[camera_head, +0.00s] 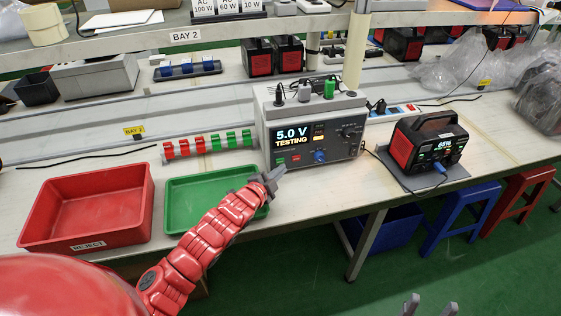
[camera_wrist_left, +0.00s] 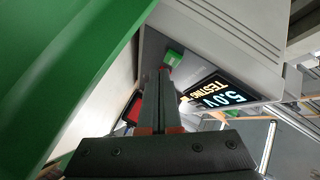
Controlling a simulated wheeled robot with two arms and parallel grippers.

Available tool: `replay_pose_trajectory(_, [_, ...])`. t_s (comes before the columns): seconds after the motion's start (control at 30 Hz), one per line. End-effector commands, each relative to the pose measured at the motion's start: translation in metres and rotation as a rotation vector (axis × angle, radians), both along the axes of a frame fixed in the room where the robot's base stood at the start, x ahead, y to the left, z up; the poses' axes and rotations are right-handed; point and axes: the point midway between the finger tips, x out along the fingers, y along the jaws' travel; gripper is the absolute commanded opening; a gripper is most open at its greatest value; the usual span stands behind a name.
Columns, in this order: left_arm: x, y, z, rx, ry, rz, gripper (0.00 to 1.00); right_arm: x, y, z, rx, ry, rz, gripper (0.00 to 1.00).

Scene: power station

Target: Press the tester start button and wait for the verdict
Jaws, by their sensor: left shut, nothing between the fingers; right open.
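The tester (camera_head: 350,152) is a grey box on the bench. Its screen (camera_head: 291,137) reads "5.0 V TESTING". A green button (camera_head: 281,160) and a red one sit low on the left of its front. The green button (camera_wrist_left: 174,57) also shows in the left wrist view, just beyond the fingertips. My left gripper (camera_head: 281,172) is shut and empty, close in front of the tester's lower left; I cannot tell whether it touches. My right gripper (camera_head: 430,307) is open and empty at the bottom edge. A power station (camera_head: 428,148) reading 65% stands right of the tester.
A green tray (camera_head: 177,217) lies under my left forearm, and a red REJECT bin (camera_head: 88,243) is left of it. A rack of red and green pieces (camera_head: 208,143) stands behind the tray. Cables run between the tester and power station. Stools (camera_head: 461,221) stand at the right.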

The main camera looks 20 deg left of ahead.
Motion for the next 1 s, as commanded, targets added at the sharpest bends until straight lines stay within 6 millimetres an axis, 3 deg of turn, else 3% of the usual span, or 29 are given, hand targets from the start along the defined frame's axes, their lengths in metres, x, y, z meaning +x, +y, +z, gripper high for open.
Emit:
replay_pose_trajectory(0.23, [-0.006,-0.003,-0.001,-0.001,0.003,0.0,0.0,0.0,0.0,0.004,0.0,0.0,0.0,0.59])
replay_pose_trajectory(0.7, [-0.046,-0.031,-0.001,-0.001,0.002,0.0,0.0,0.0,0.0,0.013,0.0,0.0,0.0,0.59])
replay_pose_trajectory(1.0, [-0.05,-0.033,0.0,0.0,0.0,0.002,0.0,0.0,0.0,0.013,0.0,0.0,0.0,0.59])
